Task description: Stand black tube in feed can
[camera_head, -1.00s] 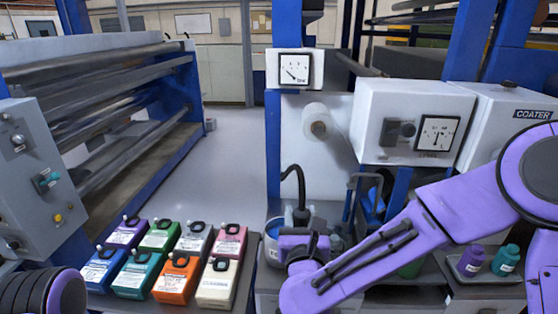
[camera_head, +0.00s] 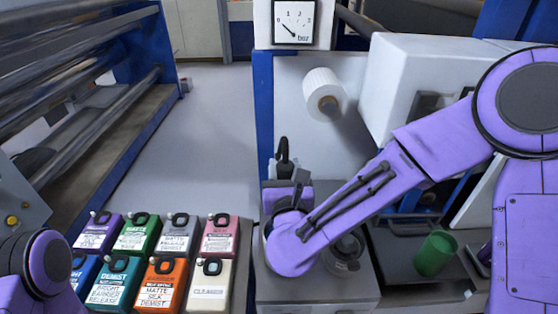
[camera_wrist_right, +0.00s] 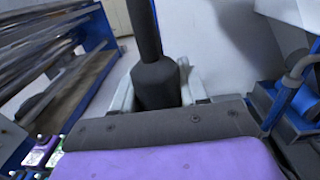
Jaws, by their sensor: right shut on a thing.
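The black tube (camera_wrist_right: 146,28) stands up between the pale fingers of my right gripper (camera_wrist_right: 158,88) in the right wrist view, with its thicker black lower part between them. My right gripper is shut on it. I cannot make out the feed can for certain; my wrist and forearm cover much of the grey bench top there. My left gripper is out of view; only part of my left arm shows at the lower left.
Several coloured labelled containers (camera_head: 165,281) stand in two rows left of the bench (camera_head: 285,288). A round grey vessel (camera_head: 345,254) stands right of my wrist. A green cup (camera_head: 433,254) sits on the right shelf. A white roll (camera_head: 323,95) and gauge (camera_head: 294,22) are behind.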

